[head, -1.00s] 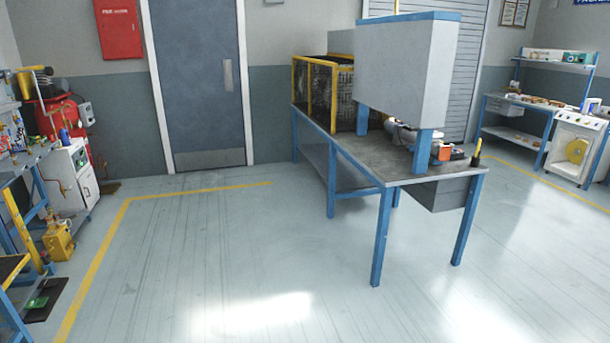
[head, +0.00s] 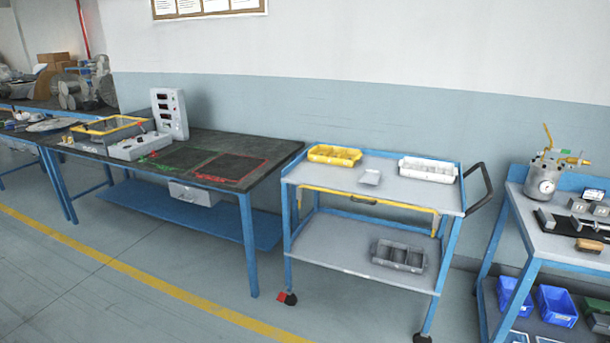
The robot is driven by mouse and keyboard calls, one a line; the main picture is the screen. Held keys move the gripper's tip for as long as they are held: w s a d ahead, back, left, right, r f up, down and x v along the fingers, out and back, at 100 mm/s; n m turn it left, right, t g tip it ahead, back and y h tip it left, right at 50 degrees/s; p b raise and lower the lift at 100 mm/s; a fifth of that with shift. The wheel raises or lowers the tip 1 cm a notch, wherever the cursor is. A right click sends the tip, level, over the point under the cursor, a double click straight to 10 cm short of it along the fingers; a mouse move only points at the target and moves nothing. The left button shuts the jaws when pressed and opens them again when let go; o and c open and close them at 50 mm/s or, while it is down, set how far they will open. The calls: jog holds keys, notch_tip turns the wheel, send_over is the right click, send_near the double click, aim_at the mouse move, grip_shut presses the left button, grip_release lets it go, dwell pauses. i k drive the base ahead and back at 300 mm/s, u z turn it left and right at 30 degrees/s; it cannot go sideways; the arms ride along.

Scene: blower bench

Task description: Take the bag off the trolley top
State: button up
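A blue-framed trolley (head: 408,194) with grey shelves and a black push handle stands right of centre in the head view. On its top lies a small pale, flat item (head: 370,177), which looks like the bag, between a yellow bin (head: 334,155) at the back left and a white bin (head: 428,169) at the right. It lies apart from both bins. My gripper is not in view.
A long workbench (head: 226,145) with a meter box stands left of the trolley. Another bench (head: 540,243) with a pressure gauge stands at the right. A grey divided bin (head: 398,256) sits on the trolley's lower shelf. The floor in front is clear, with a yellow line.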

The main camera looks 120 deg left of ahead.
aim_at(371, 177)
jog(key=u, duration=3.05)
jog(key=i, duration=3.1)
jog(key=u, duration=2.7)
